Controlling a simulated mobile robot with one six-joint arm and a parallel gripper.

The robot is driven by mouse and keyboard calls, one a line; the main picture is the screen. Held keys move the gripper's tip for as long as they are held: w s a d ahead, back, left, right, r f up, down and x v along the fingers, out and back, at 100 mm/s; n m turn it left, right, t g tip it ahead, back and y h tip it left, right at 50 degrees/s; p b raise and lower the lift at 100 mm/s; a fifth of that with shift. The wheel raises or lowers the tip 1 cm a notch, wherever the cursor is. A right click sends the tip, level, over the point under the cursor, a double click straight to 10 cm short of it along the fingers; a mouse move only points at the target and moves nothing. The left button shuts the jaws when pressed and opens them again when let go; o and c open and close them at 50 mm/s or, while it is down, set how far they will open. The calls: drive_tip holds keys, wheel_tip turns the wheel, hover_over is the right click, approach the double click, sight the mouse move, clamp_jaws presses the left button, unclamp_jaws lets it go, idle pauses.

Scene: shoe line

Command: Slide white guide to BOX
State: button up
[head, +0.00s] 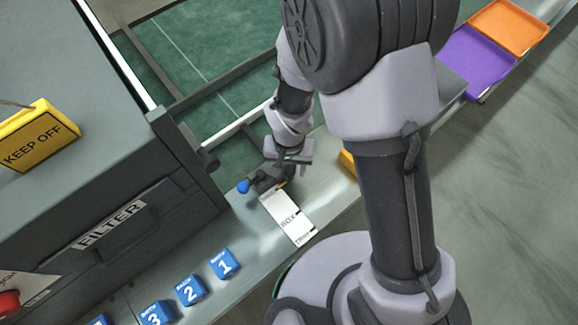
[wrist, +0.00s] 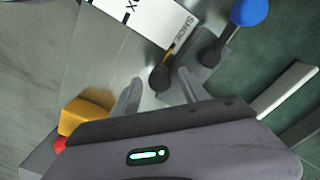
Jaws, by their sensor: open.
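A white label plate (head: 287,217) lies on the grey ledge and reads BOX and another word near its lower end. In the wrist view the plate (wrist: 150,15) shows SHOE at its near end. A dark round knob (wrist: 160,78) with a yellow pointer (wrist: 168,53) sits beside SHOE. A white bar (wrist: 287,90) lies over the green belt; it also shows in the head view (head: 238,125). Whether this bar joins the knob is hidden. My gripper (wrist: 158,88) is open, its fingertips either side of the knob in the picture; contact cannot be told.
A blue ball-topped lever (wrist: 249,12) stands close beside the knob, also in the head view (head: 244,187). A yellow block (wrist: 85,117) is near my gripper's left side. Several blue numbered blocks (head: 190,290) line the ledge. Purple (head: 474,62) and orange (head: 510,27) trays are far right.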

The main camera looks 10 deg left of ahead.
clamp_jaws()
idle(1.4)
